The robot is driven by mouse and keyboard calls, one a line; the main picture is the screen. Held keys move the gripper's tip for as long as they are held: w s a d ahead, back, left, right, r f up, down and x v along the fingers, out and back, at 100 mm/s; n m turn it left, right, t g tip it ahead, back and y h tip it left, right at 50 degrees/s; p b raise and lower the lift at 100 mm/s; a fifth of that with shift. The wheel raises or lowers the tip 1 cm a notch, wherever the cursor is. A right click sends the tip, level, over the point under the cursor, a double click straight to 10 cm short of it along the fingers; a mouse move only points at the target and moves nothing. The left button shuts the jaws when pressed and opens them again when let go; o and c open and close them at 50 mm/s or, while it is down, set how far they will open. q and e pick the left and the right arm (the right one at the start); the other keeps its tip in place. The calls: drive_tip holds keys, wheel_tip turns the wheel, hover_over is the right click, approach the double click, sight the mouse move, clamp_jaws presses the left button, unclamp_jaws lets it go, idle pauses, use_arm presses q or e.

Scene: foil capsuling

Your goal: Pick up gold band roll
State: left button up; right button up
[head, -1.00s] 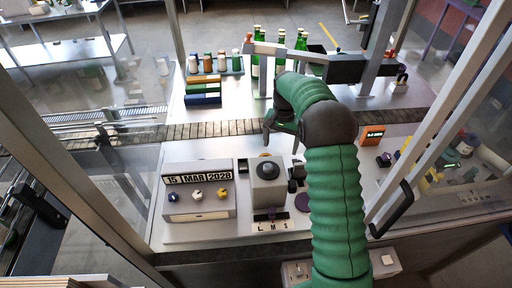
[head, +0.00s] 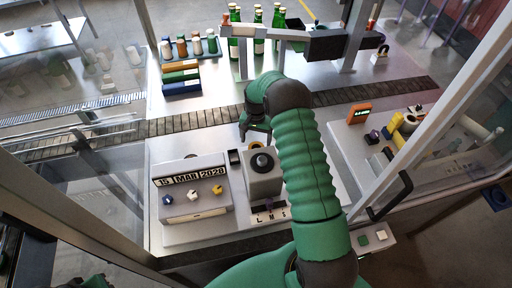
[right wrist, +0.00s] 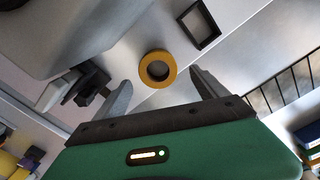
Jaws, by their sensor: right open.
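The gold band roll (right wrist: 157,69) is a yellow-gold ring with an open centre. It lies on the pale work surface, seen almost from above in the right wrist view. In the head view a small part of the gold roll (head: 257,145) shows just below my right gripper (head: 256,133). My right gripper is open, and in the right wrist view its two fingers (right wrist: 159,78) stand on either side of the roll. The roll looks apart from both fingers. Only a bit of dark green at the bottom left edge of the head view may be my left arm; its gripper is not seen.
A black square frame (right wrist: 199,25) lies near the roll. A grey box with a round black top (head: 263,176) stands close in front. The date panel (head: 191,190) is to its left. The conveyor (head: 200,122) runs behind, with green bottles (head: 259,46) beyond it.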

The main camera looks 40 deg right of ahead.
sight(256, 146)
drive_tip(key=f+p, duration=0.1)
drive_tip(key=f, duration=0.1)
drive_tip(key=f+p, duration=0.1)
drive_tip(key=shift+s+a+f+p, duration=0.15)
drive_tip(key=shift+s+f+p, duration=0.05)
drive_tip(key=shift+f+p, duration=0.2)
drive_tip(key=shift+s+f, duration=0.2)
drive_tip(key=shift+f, duration=0.15)
drive_tip(key=shift+w+f, duration=0.15)
drive_tip(key=shift+w, duration=0.05)
drive_tip(key=c, duration=0.6)
drive_tip(key=shift+s, duration=0.1)
drive_tip(key=c, duration=0.9)
drive_tip(key=shift+o, duration=0.2)
